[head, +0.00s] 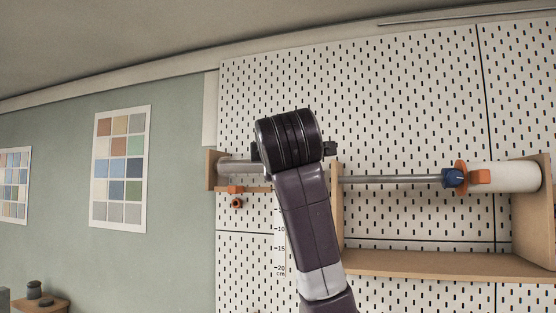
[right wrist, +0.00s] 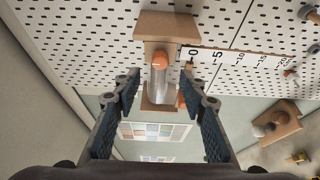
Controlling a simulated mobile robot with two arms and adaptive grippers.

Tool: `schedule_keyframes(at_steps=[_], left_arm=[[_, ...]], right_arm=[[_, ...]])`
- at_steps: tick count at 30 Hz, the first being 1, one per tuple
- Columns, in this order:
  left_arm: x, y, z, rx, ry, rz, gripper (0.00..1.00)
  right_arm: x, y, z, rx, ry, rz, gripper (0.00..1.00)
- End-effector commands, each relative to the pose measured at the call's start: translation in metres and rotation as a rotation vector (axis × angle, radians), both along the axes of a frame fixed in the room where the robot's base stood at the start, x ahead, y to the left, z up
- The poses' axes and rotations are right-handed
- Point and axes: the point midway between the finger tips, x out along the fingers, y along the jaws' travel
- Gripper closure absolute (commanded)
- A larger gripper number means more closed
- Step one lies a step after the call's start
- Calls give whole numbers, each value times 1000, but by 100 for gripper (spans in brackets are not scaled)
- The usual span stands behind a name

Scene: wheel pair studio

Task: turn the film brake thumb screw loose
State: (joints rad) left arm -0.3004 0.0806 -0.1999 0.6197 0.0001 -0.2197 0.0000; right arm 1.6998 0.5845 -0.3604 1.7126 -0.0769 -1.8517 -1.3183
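My right gripper (right wrist: 161,80) is open in the right wrist view. Its fingers stand apart on either side of a grey cylinder (right wrist: 160,118) with an orange end piece (right wrist: 158,60); I cannot tell whether they touch it. In the head view this cylinder (head: 238,167) lies level in a wooden holder, partly hidden by my arm and wrist. A small orange knob (head: 236,203) sits below it. Farther right, a blue knob (head: 453,178) and orange piece (head: 480,177) sit beside a white roll (head: 512,177). I cannot tell which part is the film brake thumb screw. My left gripper is out of view.
A white pegboard (head: 390,110) stands behind. A wooden shelf (head: 440,264) runs under the grey rod (head: 390,180). A scale strip (head: 279,250) hangs beside my arm. A wooden shelf with knobs (right wrist: 283,123) shows at right in the wrist view.

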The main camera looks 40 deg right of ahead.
Motion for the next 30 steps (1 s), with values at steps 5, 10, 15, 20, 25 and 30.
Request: schedule_keyframes(at_steps=[5, 10, 15, 20, 25, 30], left_arm=[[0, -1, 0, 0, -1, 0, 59], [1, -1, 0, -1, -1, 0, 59], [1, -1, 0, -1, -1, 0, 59], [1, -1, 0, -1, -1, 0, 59], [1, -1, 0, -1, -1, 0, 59], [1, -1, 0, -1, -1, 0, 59]], right_arm=[[-23, 20, 1, -2, -2, 1, 61], [-33, 27, 0, 0, 0, -1, 61], [-34, 28, 0, 0, 1, -1, 61], [-34, 28, 0, 0, 1, -1, 61], [-34, 28, 0, 0, 1, -1, 61], [-33, 28, 0, 1, 1, -1, 61]])
